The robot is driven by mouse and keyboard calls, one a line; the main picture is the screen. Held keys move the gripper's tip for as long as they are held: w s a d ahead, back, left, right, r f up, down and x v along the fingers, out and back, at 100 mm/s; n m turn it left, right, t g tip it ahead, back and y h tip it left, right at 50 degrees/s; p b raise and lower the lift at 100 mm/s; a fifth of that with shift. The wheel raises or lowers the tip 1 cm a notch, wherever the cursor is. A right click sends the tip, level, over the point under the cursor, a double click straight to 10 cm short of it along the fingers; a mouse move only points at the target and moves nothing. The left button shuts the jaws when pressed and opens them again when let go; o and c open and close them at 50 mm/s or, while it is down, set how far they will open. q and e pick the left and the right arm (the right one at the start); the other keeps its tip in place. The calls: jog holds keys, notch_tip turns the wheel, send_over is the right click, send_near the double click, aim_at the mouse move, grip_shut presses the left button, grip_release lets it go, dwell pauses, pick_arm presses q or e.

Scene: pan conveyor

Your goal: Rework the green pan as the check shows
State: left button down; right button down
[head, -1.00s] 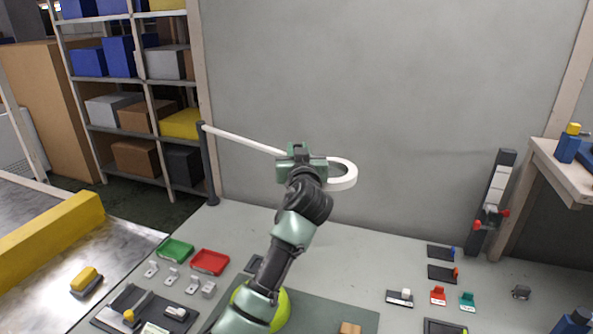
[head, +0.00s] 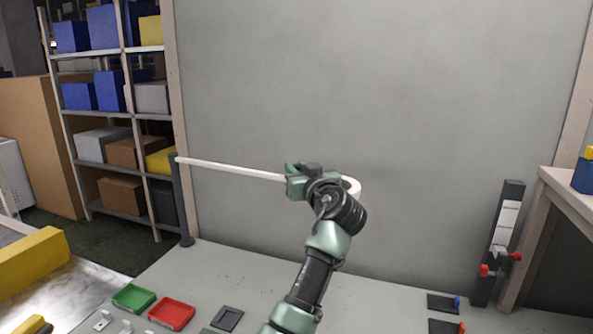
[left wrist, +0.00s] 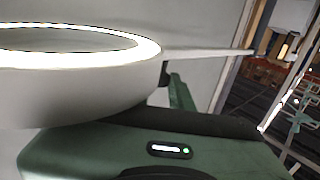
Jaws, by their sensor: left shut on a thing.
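My left gripper (head: 300,182) is shut on a white ring-shaped head (head: 354,186) at the end of a thin white boom (head: 230,171). The boom runs left to a dark post (head: 181,205). The gripper hides much of the ring in the head view. In the left wrist view the ring (left wrist: 110,82) is large and close, with a bright rim, above my green gripper body. A shallow green pan (head: 134,297) lies on the bench at the lower left, apart from the gripper. My right gripper is not in view.
A red pan (head: 172,313) lies beside the green one, and a dark flat plate (head: 227,318) is right of it. An upright rack (head: 498,245) with red knobs stands at the right. Shelves (head: 110,115) stand behind at left. The bench middle is clear.

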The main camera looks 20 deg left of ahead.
pick_arm(q)
jog(key=c, duration=1.4)
grip_release()
jog(key=shift+w+d+r, duration=0.1)
jog(key=shift+w+r, duration=0.05)
jog(key=shift+r, duration=0.2)
jog(key=shift+o, duration=0.6)
jog(key=shift+w+f, duration=0.35)
jog(key=shift+s+d, duration=0.2)
jog(key=shift+s, duration=0.2)
jog(key=b+v, duration=0.2)
jog(key=v, duration=0.5)
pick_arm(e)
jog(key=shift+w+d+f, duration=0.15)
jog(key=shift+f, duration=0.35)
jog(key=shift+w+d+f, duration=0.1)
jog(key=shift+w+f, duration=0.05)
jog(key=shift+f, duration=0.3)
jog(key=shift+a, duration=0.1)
